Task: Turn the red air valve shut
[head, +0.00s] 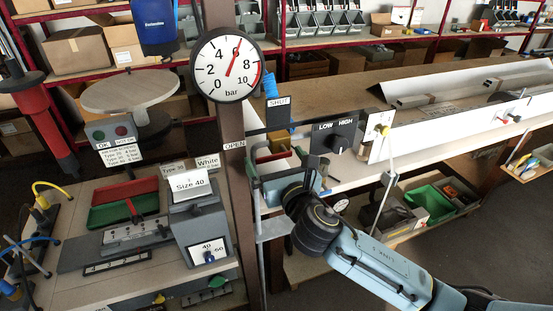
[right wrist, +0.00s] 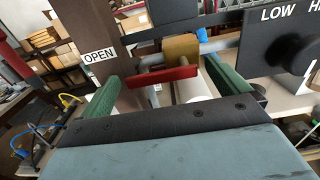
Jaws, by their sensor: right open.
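The red air valve handle (right wrist: 162,78) shows in the right wrist view. It lies nearly level beneath a brass valve body (right wrist: 182,48), its free end toward the OPEN label (right wrist: 99,55). My right gripper (right wrist: 162,70) is open, with one green finger left of the handle and the other right of it. I see no grip on the handle. My left gripper is out of view.
A pressure gauge (head: 226,65) on the brown post points near 6 bar. A black LOW/HIGH switch panel (head: 335,130) stands right of the valve. A grey Size 40 box (head: 200,225) and green and red trays (head: 124,205) stand on the left table.

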